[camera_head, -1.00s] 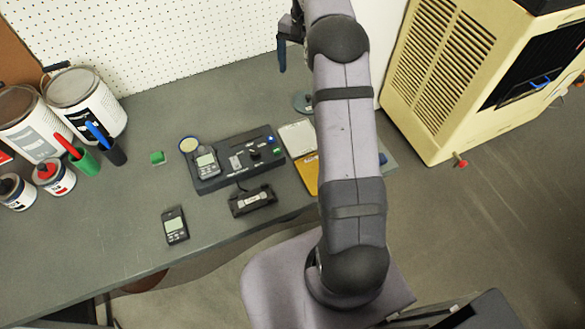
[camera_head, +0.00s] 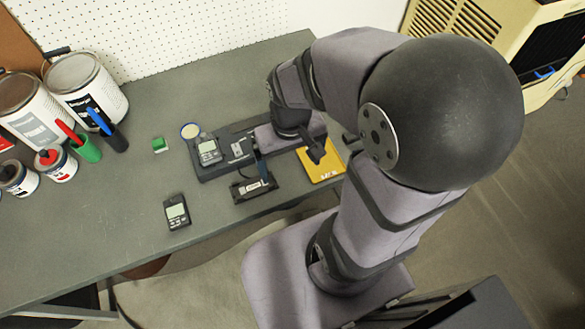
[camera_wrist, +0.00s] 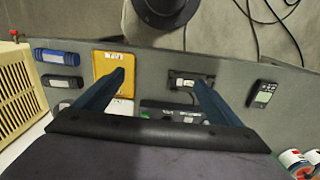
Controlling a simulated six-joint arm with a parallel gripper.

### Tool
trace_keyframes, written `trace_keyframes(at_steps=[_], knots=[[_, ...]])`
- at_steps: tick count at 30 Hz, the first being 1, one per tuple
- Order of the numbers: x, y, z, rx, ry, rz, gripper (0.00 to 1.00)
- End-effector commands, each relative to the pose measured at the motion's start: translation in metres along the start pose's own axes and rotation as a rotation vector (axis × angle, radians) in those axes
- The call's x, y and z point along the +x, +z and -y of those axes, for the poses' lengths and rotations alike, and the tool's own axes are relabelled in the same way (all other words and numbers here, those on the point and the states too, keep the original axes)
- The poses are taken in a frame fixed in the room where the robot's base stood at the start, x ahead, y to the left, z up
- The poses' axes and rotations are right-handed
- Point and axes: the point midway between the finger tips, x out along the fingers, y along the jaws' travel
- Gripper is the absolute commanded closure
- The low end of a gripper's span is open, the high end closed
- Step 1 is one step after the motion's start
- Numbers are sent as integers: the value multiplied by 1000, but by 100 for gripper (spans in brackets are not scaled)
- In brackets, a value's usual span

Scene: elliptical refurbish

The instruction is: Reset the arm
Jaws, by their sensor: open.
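My gripper (camera_wrist: 160,92) is open in the wrist view, its two dark blue fingers wide apart with nothing between them but the table. In the head view my gripper (camera_head: 262,168) hangs over the right part of the dark device panel (camera_head: 215,172). My arm bends over the table there and hides the panel's right end. A black cassette-like device (camera_head: 240,190) lies just in front of the panel; it also shows near the right finger in the wrist view (camera_wrist: 183,81). A yellow book (camera_head: 325,172) lies to the right, partly behind the wrist.
A handheld meter (camera_head: 177,212) lies near the front edge. Paint cans (camera_head: 85,90), a green marker holder (camera_head: 88,149) and a small green block (camera_head: 159,144) stand at the left. A blue bar (camera_wrist: 56,57) and a dark bar (camera_wrist: 62,82) lie beside the book.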

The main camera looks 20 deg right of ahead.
Motion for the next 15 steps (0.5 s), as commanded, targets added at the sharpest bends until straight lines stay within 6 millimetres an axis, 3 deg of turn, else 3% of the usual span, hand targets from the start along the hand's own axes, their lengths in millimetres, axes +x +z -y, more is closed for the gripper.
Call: trace_keyframes(at_steps=[4,15], knots=[[5,15,2,-29,0,0,10],[4,16,2,-31,0,2,10]])
